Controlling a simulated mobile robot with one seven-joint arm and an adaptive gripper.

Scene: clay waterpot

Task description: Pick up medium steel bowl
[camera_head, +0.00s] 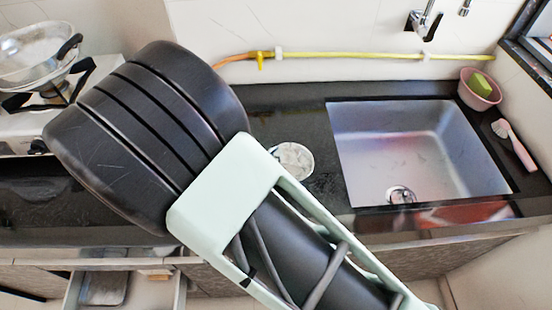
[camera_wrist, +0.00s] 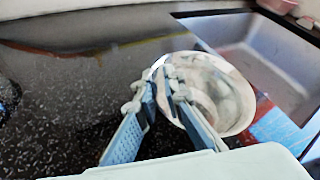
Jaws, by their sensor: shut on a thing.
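The medium steel bowl (camera_wrist: 222,95) shows in the wrist view as a round, shiny, light-coloured bowl over the dark speckled counter. My gripper (camera_wrist: 166,80) has its two blue-grey fingers closed at the bowl's left rim, with one finger over the inside and the other on the outer side. It is shut on that rim. In the head view the bowl (camera_head: 293,160) shows just left of the sink, partly hidden by my arm. My gripper is hidden there behind my arm. I cannot tell whether the bowl touches the counter.
A sink (camera_head: 420,150) is set into the dark counter on the right. A pink bowl with a green sponge (camera_head: 481,88) and a pink brush (camera_head: 513,145) are beyond it. A yellow hose (camera_head: 370,56) runs along the wall. A pan (camera_head: 38,55) sits on the stove at left. A drawer (camera_head: 125,290) stands open below.

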